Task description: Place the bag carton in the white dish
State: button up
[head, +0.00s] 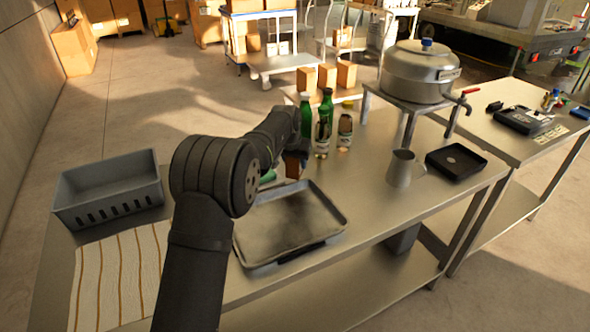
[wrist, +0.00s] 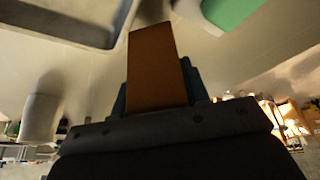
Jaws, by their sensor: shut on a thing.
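My gripper (head: 291,153) is over the table, just behind the far edge of the baking tray. It is shut on the brown bag carton (head: 294,167), which hangs below it. In the wrist view the carton (wrist: 155,65) stands out between the two dark blue fingers. A pale-rimmed thing with a green surface (wrist: 232,10) is at the top right of the wrist view, apart from the carton. In the head view a green patch (head: 268,176) shows beside my gripper, partly hidden by my arm. I cannot tell whether this is the white dish; no other white dish is clear.
A baking tray (head: 290,226) lies in front of my gripper. Green bottles (head: 324,125) and a clear bottle (head: 345,130) stand close to its right. A metal jug (head: 401,168), black pan (head: 456,161) and large pot (head: 418,75) are farther right. A grey crate (head: 110,190) stands left.

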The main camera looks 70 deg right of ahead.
aim_at(295, 169)
jog(key=shift+f, duration=1.6)
jog(key=shift+f, duration=0.2)
jog(key=o, duration=1.1)
jog(key=shift+c, duration=0.2)
jog(key=shift+r, duration=0.1)
jog(key=shift+r, duration=0.3)
jog(key=shift+o, duration=0.5)
jog(key=v, duration=1.1)
jog(key=shift+a+r, duration=0.2)
jog(key=shift+r, duration=0.1)
